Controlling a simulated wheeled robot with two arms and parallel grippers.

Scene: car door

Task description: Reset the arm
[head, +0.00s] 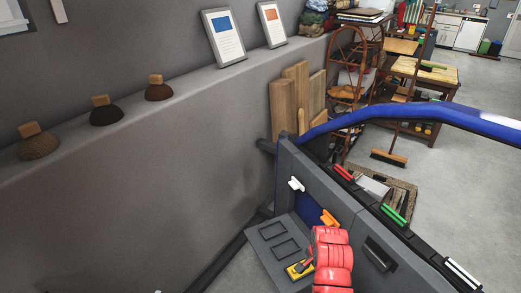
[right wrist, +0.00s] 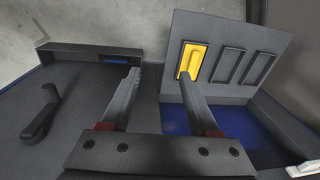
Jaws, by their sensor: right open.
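My right arm (head: 332,258), red, reaches over the inside of the grey car door (head: 345,190) in the head view. My right gripper (right wrist: 162,76) shows in the right wrist view with its two dark fingers apart and nothing between them. A yellow piece (right wrist: 190,60) sits in the leftmost of three slots on the grey panel (right wrist: 225,88), by the right finger. The yellow piece (head: 299,269) also shows in the head view, partly hidden by my arm. My left gripper is not in view.
A black handle (right wrist: 40,114) stands left of the fingers in the right wrist view. The blue door frame (head: 420,112) arches across the head view. A grey wall ledge (head: 130,122) runs along the left. Open floor (head: 470,190) lies beyond the door.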

